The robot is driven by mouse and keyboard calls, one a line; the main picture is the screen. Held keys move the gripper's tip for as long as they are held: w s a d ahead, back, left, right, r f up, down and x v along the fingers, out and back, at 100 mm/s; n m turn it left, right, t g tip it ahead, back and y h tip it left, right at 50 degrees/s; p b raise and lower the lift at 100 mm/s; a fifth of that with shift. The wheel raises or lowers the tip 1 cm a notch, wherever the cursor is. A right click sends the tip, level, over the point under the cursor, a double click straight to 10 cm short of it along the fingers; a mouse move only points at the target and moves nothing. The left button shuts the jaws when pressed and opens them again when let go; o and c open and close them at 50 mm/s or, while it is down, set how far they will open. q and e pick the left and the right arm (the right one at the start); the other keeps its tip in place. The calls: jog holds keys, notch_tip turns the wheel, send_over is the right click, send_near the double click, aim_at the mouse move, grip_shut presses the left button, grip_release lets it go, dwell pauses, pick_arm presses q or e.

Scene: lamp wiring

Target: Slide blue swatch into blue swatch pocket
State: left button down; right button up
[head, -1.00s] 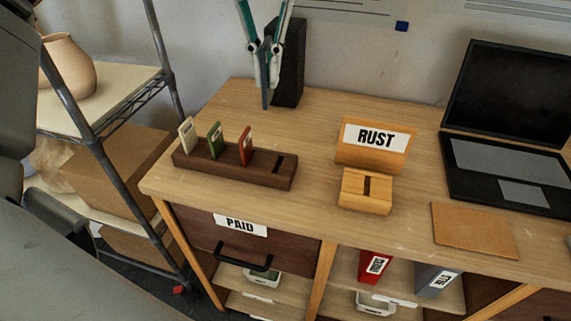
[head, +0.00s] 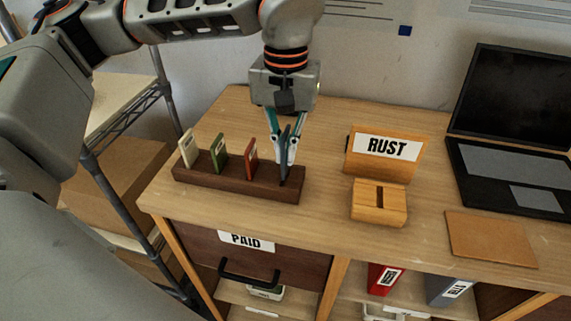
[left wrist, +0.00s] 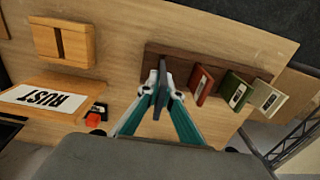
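The dark blue swatch (head: 285,163) stands upright between the fingers of my left gripper (head: 285,148), which is shut on it. Its lower end is at the empty right-hand pocket of the dark wooden rack (head: 236,181); I cannot tell how deep it sits. In the left wrist view the swatch (left wrist: 162,86) shows nearly edge-on between the fingertips (left wrist: 160,92), with its far end over the rack (left wrist: 190,58). A cream swatch (head: 187,149), a green swatch (head: 219,154) and a red swatch (head: 251,158) stand in the rack's other pockets. My right gripper is not in view.
A wooden RUST sign (head: 384,150) and a slotted wooden block (head: 379,206) stand right of the rack. A laptop (head: 510,165) and a tan mat (head: 490,239) lie further right. A wire shelf (head: 108,190) stands left of the desk. Desk between rack and block is clear.

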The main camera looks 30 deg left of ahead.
aim_at(286, 167)
pick_arm(q)
jog(key=shift+f, duration=2.05)
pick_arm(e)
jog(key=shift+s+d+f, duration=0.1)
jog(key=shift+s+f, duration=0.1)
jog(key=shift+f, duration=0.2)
pick_arm(q)
jog(key=shift+f, duration=0.15)
jog(key=c, duration=2.3)
grip_release()
jog(key=shift+o, duration=0.3)
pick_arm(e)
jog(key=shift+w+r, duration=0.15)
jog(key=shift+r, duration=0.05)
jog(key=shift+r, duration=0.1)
